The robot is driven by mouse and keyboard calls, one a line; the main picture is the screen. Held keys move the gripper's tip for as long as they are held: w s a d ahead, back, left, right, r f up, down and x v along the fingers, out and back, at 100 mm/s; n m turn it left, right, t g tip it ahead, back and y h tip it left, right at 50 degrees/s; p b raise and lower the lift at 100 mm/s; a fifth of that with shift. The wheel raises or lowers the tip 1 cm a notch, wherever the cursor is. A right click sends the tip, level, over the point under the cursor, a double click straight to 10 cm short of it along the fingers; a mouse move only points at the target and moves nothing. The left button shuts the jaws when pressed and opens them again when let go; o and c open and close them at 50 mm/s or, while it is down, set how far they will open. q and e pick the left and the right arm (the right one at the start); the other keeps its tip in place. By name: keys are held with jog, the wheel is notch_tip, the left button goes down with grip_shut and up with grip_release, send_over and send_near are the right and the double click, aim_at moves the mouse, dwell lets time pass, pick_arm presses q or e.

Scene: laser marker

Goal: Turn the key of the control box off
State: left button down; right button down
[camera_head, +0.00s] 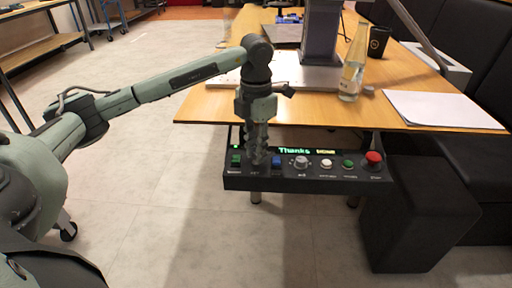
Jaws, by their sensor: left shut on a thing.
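The control box (300,184) is a long black panel mounted under the front edge of the wooden table. It carries a green button, a blue button (277,161), a grey knob (300,162), a white button, another green button, a red mushroom button (373,158) and a lit display reading "Thanks". My left gripper (258,160) points straight down onto the left part of the panel, between the left green button and the blue button. It is shut on the key, which its fingers hide; I cannot tell which way the key is turned. My right gripper is not in view.
The table (225,106) carries a grey machine column on a metal base, a glass bottle (353,65), a dark cup (377,41) and white paper (440,109). A black stool (415,215) stands right of the box. The floor in front is clear.

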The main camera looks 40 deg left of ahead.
pick_arm(q)
jog(key=shift+n, duration=0.3)
jog(key=c, duration=1.4)
grip_release()
jog(key=shift+o, duration=0.2)
notch_tip(320, 180, up, 12)
